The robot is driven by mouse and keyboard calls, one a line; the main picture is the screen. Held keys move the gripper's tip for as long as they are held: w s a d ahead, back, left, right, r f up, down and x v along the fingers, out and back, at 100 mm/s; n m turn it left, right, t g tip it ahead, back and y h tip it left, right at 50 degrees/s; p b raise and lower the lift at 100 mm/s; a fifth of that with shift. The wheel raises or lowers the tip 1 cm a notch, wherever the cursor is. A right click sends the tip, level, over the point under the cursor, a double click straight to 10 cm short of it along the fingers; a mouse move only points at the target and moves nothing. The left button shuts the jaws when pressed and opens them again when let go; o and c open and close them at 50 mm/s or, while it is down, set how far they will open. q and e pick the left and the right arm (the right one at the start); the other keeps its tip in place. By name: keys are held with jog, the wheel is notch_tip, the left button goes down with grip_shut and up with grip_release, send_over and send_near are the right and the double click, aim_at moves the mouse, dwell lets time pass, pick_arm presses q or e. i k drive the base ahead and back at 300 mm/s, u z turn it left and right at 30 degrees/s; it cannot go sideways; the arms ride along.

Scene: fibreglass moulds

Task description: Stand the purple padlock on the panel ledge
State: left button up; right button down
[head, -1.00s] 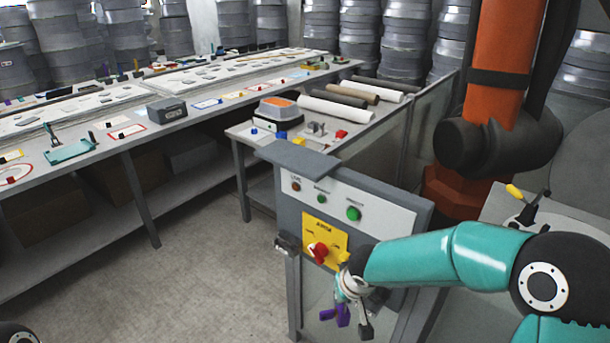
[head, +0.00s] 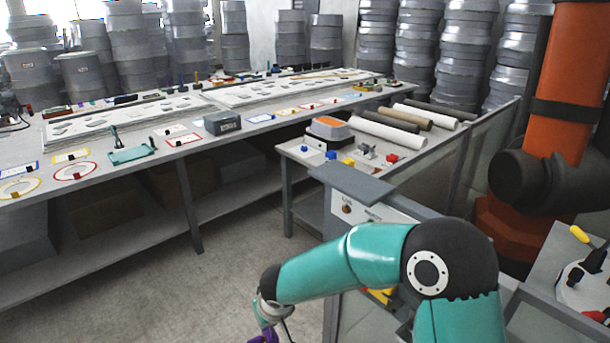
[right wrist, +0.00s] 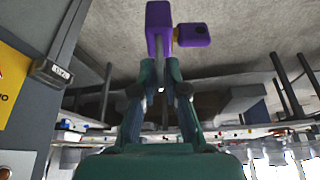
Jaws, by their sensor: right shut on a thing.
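The purple padlock (right wrist: 158,24) is clamped between the fingertips of my right gripper (right wrist: 163,68) in the right wrist view. A purple block-shaped part (right wrist: 192,35) sticks out to its right there. In the head view only a bit of the padlock (head: 264,337) shows at the bottom edge, below my right wrist. The grey ledge (head: 350,182) tops the control panel (head: 368,209). It is bare. The padlock is in the air, apart from the ledge and lower in the picture. My right arm hides most of the panel's front. My left gripper is out of view.
A small table (head: 415,143) with rolls, an orange-topped box (head: 330,128) and small coloured parts stands behind the panel. A long bench (head: 165,195) with moulds runs along the back left. An orange column (head: 563,90) stands right. Floor is clear left of the panel.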

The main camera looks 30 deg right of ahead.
aim_at(349, 177)
jog(key=u, duration=0.1)
jog(key=k, duration=1.05)
jog(key=z, duration=0.45)
jog(key=i, duration=1.05)
